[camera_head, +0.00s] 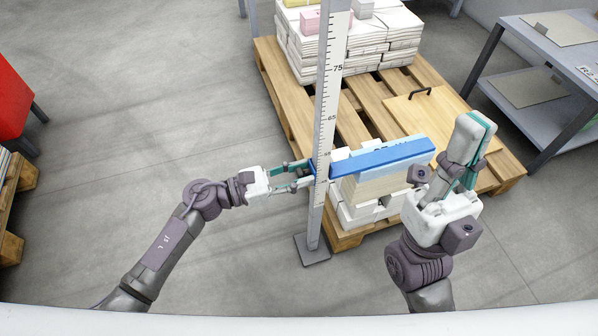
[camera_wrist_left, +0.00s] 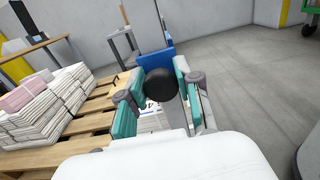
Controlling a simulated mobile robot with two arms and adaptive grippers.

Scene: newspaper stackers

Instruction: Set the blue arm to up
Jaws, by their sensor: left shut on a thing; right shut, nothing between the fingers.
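The blue arm (camera_head: 385,155) sticks out to the right from an upright grey post with a printed scale (camera_head: 329,95). It sits low on the post, close above a stack of paper (camera_head: 372,190). My left gripper (camera_head: 307,173) is at the post's left side, level with the arm. In the left wrist view, the left fingers (camera_wrist_left: 160,84) are shut on a round black knob (camera_wrist_left: 161,88), with the blue arm (camera_wrist_left: 155,58) just behind it. My right gripper (camera_head: 474,135) is shut and empty, just right of the arm's free end.
A wooden pallet (camera_head: 293,95) bears the low stack and taller bundles (camera_head: 385,35) at the back. A board with a black handle (camera_head: 420,112) lies on it. The post's foot (camera_head: 312,250) stands on the floor. A grey table (camera_head: 560,50) is at the right.

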